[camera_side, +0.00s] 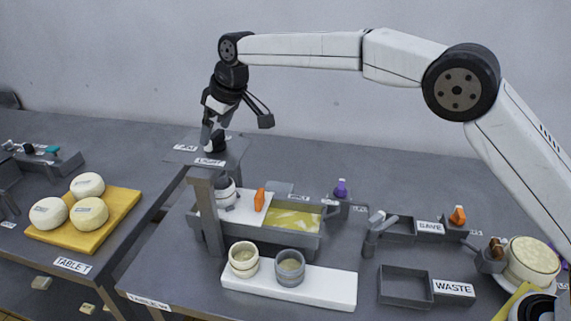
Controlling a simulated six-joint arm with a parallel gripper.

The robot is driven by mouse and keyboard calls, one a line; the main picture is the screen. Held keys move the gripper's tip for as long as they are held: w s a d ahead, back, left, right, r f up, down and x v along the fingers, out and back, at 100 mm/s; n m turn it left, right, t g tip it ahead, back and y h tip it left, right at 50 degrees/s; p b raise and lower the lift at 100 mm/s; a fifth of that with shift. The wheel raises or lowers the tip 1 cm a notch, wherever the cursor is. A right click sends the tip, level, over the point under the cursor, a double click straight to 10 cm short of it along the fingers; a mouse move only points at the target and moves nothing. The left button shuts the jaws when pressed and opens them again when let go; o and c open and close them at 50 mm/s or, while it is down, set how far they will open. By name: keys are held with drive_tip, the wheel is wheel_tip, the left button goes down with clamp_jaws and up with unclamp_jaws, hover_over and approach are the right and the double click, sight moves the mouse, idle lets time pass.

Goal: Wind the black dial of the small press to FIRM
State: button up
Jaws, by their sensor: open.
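The small press (207,215) is a grey post with a flat top plate (232,158), standing at the left end of a grey tray. The black dial (216,146) sits on top of that plate, partly hidden by my gripper. One white label on the plate's front edge reads LIGHT (209,162); other labels at its left and back are too small to read surely. My gripper (213,139) points down over the dial, its jaws open, with the fingers at or around the dial. I cannot tell whether they touch it. The dial's pointing direction is not clear.
Below the plate, the grey tray (265,243) holds yellowish liquid and an orange-handled item (260,199). Two cups (243,260) (290,268) stand on a white board (330,287). SAVE (398,230) and WASTE (404,287) bins are right. Cheeses (88,186) lie on a yellow board, left.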

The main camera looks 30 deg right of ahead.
drive_tip(key=shift+x, duration=0.8)
drive_tip(key=c, duration=1)
drive_tip(key=shift+o, duration=0.2)
drive_tip(key=shift+m, duration=0.3)
drive_tip(key=shift+m+t+h, duration=0.4)
drive_tip(key=shift+m+h, duration=0.2)
drive_tip(key=shift+m, duration=0.8)
drive_tip(key=m, duration=0.2)
drive_tip(key=m+h, duration=0.1)
drive_tip(key=m, duration=0.1)
drive_tip(key=shift+a+h, duration=0.15)
drive_tip(key=shift+h, duration=0.15)
drive_tip(key=m+h, duration=0.1)
drive_tip(key=m, duration=0.2)
drive_tip(key=m+h, duration=0.1)
drive_tip(key=m, duration=0.2)
drive_tip(key=shift+g, duration=0.3)
drive_tip(key=shift+m+h, duration=0.3)
drive_tip(key=shift+m, duration=0.1)
